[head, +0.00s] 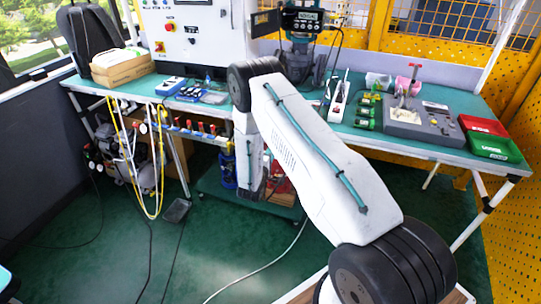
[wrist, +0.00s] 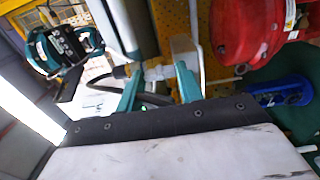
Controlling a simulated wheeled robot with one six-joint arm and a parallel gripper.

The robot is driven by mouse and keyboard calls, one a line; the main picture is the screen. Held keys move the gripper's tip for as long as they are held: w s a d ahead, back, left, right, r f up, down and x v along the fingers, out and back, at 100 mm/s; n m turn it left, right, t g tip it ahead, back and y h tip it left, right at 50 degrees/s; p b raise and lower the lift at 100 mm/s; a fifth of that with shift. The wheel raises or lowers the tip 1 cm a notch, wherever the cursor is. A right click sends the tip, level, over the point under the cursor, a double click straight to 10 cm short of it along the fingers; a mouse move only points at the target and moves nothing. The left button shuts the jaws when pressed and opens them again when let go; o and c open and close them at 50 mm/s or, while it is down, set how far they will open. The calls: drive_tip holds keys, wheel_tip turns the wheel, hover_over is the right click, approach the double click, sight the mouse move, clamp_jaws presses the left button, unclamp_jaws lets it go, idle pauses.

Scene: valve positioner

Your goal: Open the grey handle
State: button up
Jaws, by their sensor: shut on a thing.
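In the wrist view my gripper (wrist: 156,78) has its two teal fingers around a small pale grey piece (wrist: 158,72), which looks like the grey handle. The fingers are shut on it, and it spans the gap between them. A light grey flat part (wrist: 183,50) stands just beyond the right fingertip; I cannot tell whether it belongs to the handle. In the head view my arm reaches down in front of the bench, and its lower end hides the handle and the fingertips. How far the handle is turned cannot be told.
In the wrist view a large red body (wrist: 240,35) and a blue object (wrist: 285,92) are close on the right. A black and teal device (wrist: 65,50) is at the left. In the head view the bench (head: 450,152) carries several tools; hoses (head: 125,150) hang at the left.

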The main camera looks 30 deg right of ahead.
idle(0.5)
drive_tip(key=o, duration=1)
drive_tip(key=v, duration=0.7)
drive_tip(key=shift+s+a, duration=0.3)
